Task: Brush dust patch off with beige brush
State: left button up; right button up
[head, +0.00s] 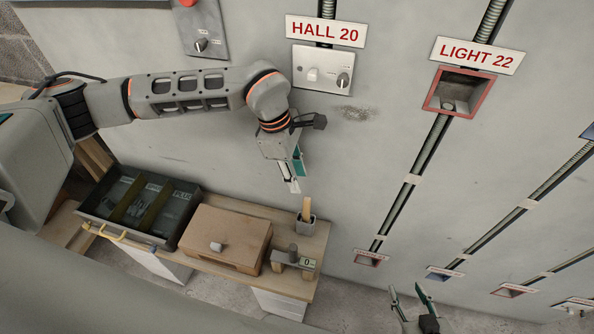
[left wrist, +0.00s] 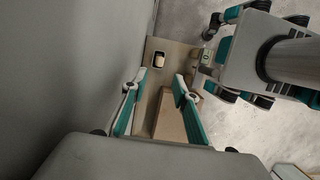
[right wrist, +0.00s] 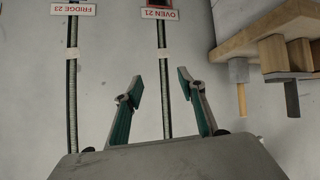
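The handle also shows in the right wrist view (right wrist: 241,98), upside down. My left gripper (head: 294,184) is open and empty, pointing down above and slightly left of the cup; its fingers also show in the left wrist view (left wrist: 161,78). My right gripper (head: 408,290) is open and empty, low near the wall, also in the right wrist view (right wrist: 160,82).
The bench holds an open dark tray (head: 100,208), a wooden box (head: 228,238) and a small wooden stand with a dark handle (head: 292,262). A HALL 20 switch plate (head: 323,68) and a red-framed LIGHT 22 recess (head: 458,92) flank the patch. Conduits run down the wall.

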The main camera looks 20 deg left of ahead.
aim_at(305, 198)
pick_arm(q)
jog(key=b+x, duration=0.3)
jog(key=x, duration=0.3)
jog(key=shift+f+b, duration=0.2)
jog(key=shift+b, duration=0.15)
jog(key=shift+b+x, duration=0.4)
jog(key=shift+x, duration=0.55)
jog(key=shift+w+d, duration=0.1)
grip_shut()
jog(key=shift+r+p, duration=0.35)
jog(key=shift+r, duration=0.55)
